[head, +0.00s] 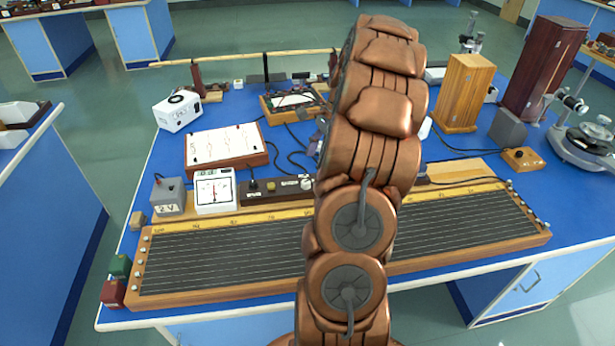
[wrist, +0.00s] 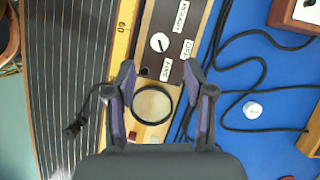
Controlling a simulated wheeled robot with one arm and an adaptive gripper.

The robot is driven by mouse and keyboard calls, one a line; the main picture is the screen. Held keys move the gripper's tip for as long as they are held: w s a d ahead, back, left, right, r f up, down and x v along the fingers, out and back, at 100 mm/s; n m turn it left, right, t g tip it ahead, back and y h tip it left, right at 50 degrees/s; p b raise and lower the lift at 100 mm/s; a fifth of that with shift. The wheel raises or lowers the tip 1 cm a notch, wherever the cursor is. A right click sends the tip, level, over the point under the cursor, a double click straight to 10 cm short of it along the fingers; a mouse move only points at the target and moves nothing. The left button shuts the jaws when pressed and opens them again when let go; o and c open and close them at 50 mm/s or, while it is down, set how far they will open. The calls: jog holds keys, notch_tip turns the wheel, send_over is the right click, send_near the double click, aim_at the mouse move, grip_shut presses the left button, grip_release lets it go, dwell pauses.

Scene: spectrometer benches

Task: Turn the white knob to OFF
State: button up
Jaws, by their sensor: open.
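The white knob (wrist: 160,42) shows in the wrist view as a small round disc with a dark mark. It sits on a dark panel (wrist: 152,22) with white labels beside it. One label (wrist: 187,48) appears to read OFF, and another (wrist: 165,68) appears to read FINE. My gripper (wrist: 160,78) is open, its two fingers spread on either side of the panel strip. The knob lies just beyond the fingertips, roughly centred between them, and nothing is held. In the head view the dark panel (head: 268,193) sits left of my arm, which mostly hides my gripper.
A round disc with a black rim (wrist: 152,104) lies between the fingers in the wrist view. Black cables (wrist: 245,92) run over the blue bench to the right. In the head view a long wired board (head: 225,258) lies in front, with a white meter (head: 214,190) left of the panel.

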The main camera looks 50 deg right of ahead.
aim_at(306, 182)
jog(key=p+x, duration=0.2)
jog(key=x, duration=0.4)
jog(key=shift+a, duration=0.15)
jog(key=shift+x, duration=0.8)
grip_shut()
